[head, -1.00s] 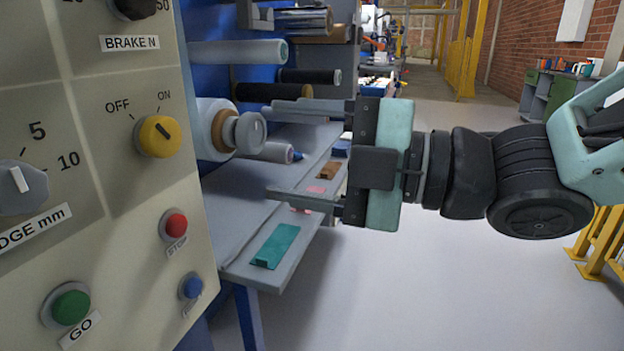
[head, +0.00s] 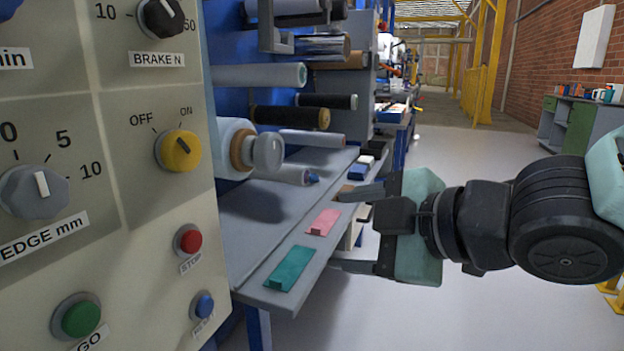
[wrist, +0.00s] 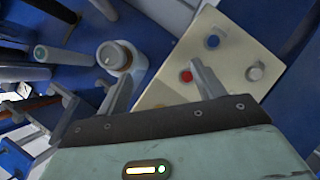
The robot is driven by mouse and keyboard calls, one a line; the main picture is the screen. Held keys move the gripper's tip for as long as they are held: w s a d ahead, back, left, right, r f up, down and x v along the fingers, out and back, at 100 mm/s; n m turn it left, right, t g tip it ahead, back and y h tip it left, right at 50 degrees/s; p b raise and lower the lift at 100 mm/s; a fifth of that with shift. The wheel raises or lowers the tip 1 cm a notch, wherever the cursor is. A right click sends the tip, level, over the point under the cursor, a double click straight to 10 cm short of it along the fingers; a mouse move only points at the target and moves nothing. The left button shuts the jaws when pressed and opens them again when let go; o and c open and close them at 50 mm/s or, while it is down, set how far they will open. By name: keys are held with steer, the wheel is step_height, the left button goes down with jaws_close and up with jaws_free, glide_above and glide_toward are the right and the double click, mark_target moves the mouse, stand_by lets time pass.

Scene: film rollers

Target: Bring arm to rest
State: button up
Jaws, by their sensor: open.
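My gripper (head: 338,230) is open and empty. In the head view it reaches left from my arm at the right, beside the outer edge of the grey shelf (head: 256,234). Its two fingers stand apart, one above the other in the picture. They overlap the shelf edge in view; I cannot tell whether they touch it. In the wrist view the gripper's fingers (wrist: 164,68) are spread, with nothing between them. The cream control panel (head: 120,225) is at the left, apart from the gripper; it also shows in the wrist view (wrist: 240,85).
Film rollers (head: 262,75) stick out from the blue machine above the shelf, with a white roll (head: 232,140) near the panel. A teal piece (head: 290,268) and a pink piece (head: 323,222) lie on the shelf.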

steer(key=s+d+f+m+g+h, duration=0.45)
steer(key=f+m+h, duration=0.2)
steer(key=f, duration=0.35)
steer(key=s+d+f+m+g+h, duration=0.1)
steer(key=s+d+f+m+g, duration=0.15)
steer(key=s, duration=0.25)
steer(key=s+d+f+m+g+h, duration=0.1)
steer(key=s+d+f+m+g, duration=0.15)
steer(key=s, duration=0.25)
step_height(320, 180, up, 37)
steer(key=p, duration=3.6)
steer(key=shift+s+a+f, duration=0.15)
steer(key=shift+a+f, duration=0.05)
steer(key=shift+a, duration=0.2)
steer(key=shift+m+h, duration=0.25)
